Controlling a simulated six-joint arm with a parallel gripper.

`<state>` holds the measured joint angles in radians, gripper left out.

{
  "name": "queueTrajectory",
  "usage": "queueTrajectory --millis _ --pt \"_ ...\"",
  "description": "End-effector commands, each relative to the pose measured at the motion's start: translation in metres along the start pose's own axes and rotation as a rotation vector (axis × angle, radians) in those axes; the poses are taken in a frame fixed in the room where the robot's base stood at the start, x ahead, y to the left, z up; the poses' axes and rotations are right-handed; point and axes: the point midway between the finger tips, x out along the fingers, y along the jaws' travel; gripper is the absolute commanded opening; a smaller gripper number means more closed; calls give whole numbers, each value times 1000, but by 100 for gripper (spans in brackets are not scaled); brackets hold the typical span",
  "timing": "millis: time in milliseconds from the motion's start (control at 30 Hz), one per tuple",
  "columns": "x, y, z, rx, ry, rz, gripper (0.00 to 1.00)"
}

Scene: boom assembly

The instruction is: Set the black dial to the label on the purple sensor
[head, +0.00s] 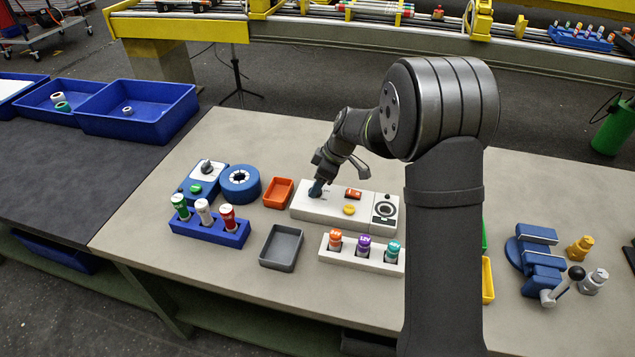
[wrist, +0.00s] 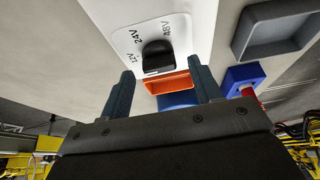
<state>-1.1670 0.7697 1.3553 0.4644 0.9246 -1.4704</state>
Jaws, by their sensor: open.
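The black dial (wrist: 158,57) is on a white plate marked 12V, 24V and 48V. Which mark it points to I cannot clearly tell. In the head view this plate is at the left end of the white panel (head: 376,222), and my gripper hides the dial. My gripper (head: 318,188) is over that end. In the wrist view my gripper (wrist: 164,88) is open, its dark blue fingers apart with the dial showing between them. The purple sensor (head: 364,246) stands in a white rack (head: 345,258) between an orange and a teal one. Its label is too small to read.
An orange tray (head: 279,193), a grey tray (head: 264,260) and a blue rack (head: 209,230) with several capped cylinders are left of the panel. A blue box with another knob (head: 207,167) and a blue ring (head: 240,184) stand behind the rack. The panel carries a yellow button (head: 349,210).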

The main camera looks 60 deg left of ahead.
Motion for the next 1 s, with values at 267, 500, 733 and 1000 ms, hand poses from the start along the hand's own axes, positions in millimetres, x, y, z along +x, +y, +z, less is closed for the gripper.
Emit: queueTrajectory --millis 267,500,733,1000 --pt "-60 1 0 -1 1 5 58" --pt "-118 1 0 0 1 6 58" --pt "-155 0 0 0 0 3 58" --pt "-167 0 0 0 -1 1 58"
